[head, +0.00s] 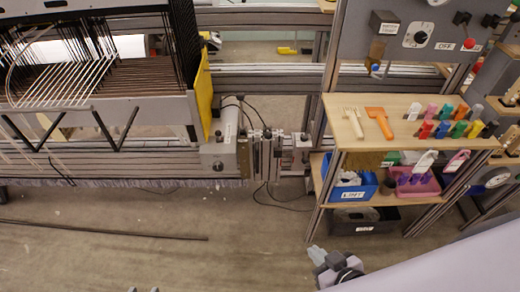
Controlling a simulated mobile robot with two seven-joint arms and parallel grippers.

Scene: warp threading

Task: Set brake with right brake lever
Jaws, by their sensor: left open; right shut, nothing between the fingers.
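The loom's right end shows in the middle of the head view, with a grey box (219,152) and upright metal brackets (266,156) beside a yellow side plate (204,92). A small grey unit with a dark knob (303,141) sits just right of the brackets. I cannot tell surely which part is the right brake lever. My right gripper (317,254) is low in the view, shut and empty, over the floor and apart from the loom.
A wooden two-level shelf (350,128) stands right of the brackets, with coloured tools, a blue bin (351,192) and a pink bin (416,184). A control panel (405,40) rises behind it. A dark rod (100,229) lies on the open floor at left.

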